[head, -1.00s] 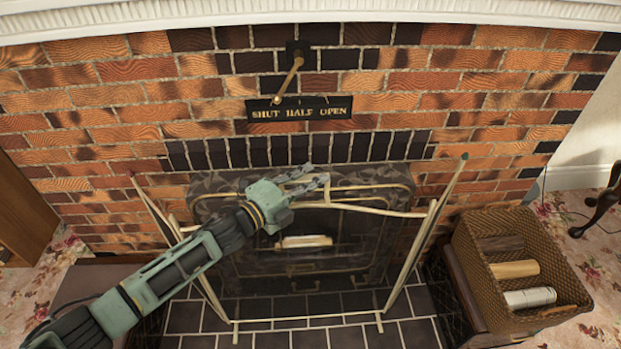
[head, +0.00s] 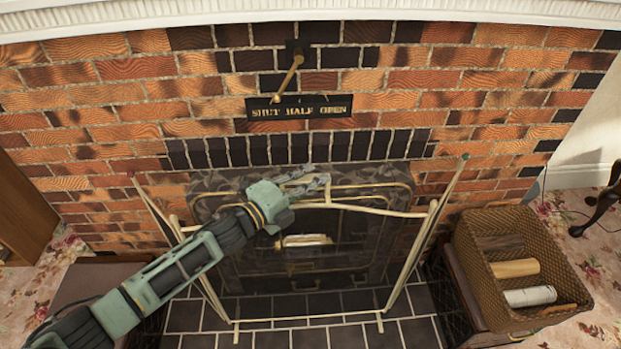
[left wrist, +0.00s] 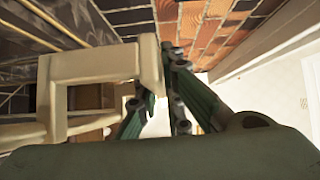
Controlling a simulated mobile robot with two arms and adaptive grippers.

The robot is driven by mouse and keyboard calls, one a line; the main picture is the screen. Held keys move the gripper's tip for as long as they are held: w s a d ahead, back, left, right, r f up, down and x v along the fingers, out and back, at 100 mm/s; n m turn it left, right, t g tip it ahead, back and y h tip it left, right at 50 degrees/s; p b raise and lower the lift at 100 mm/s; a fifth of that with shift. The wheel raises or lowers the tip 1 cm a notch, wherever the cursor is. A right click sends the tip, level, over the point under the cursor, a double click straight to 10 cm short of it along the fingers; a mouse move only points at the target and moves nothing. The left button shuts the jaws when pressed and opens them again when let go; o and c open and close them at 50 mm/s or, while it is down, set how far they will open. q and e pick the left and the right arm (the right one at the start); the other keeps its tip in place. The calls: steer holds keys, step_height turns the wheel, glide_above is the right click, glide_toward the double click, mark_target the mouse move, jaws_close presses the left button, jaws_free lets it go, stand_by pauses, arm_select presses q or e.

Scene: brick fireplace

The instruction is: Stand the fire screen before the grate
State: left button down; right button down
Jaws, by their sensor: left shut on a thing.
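The fire screen (head: 385,211) is a pale brass frame with a see-through dark panel and two angled side wings. It is upright in front of the dark grate (head: 300,255), over the tiled hearth. I cannot tell whether its feet touch the tiles. My left gripper (head: 312,184) is shut on the handle at the middle of the screen's top rail. In the left wrist view the cream handle (left wrist: 92,64) is a squared loop, with the fingers (left wrist: 168,85) at its right side. The right gripper is not in view.
A wicker basket (head: 475,262) with logs stands right of the hearth. A brass lever (head: 289,79) and a "SHUT HALF OPEN" plate (head: 299,107) are on the brick wall above. Wooden furniture (head: 22,212) is at the left. Dark tiles (head: 300,338) lie bare in front of the screen.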

arm_select(q)
steer(key=shift+w+d+r, duration=0.1)
steer(key=shift+r, duration=0.3)
